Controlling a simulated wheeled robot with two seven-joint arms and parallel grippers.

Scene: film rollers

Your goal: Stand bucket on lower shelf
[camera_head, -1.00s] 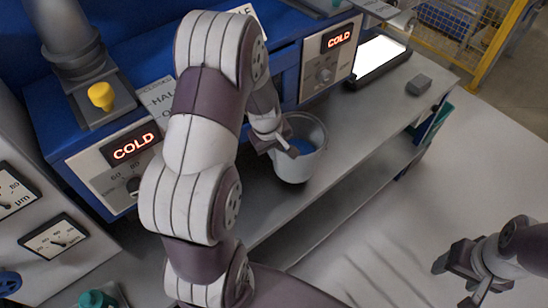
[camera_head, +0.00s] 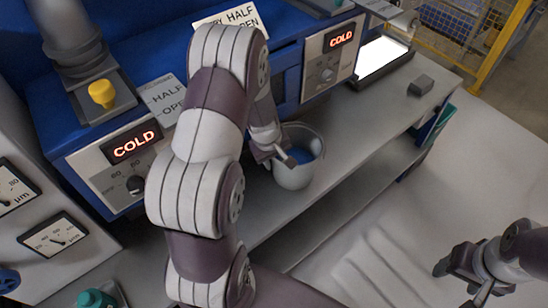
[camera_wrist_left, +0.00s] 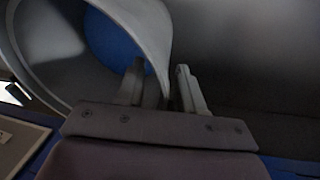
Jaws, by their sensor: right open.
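A light grey bucket (camera_head: 293,174) with blue inside is upright at the upper bench top's front edge in the head view. I cannot tell whether its base touches the bench. My left gripper (camera_head: 284,160) has its fingers on either side of the bucket's wall at the rim, shut on it. In the left wrist view the fingers (camera_wrist_left: 162,85) straddle the wall of the bucket (camera_wrist_left: 152,28). The lower shelf (camera_head: 345,195) runs below the bench top, partly hidden by it. My right gripper (camera_head: 460,285) is open and empty at the lower right.
The grey bench top (camera_head: 365,115) carries a small dark block (camera_head: 421,85) and a lit panel (camera_head: 381,58) at its far end. Blue machines with COLD displays (camera_head: 131,145) stand behind. Open floor (camera_head: 480,170) lies to the right.

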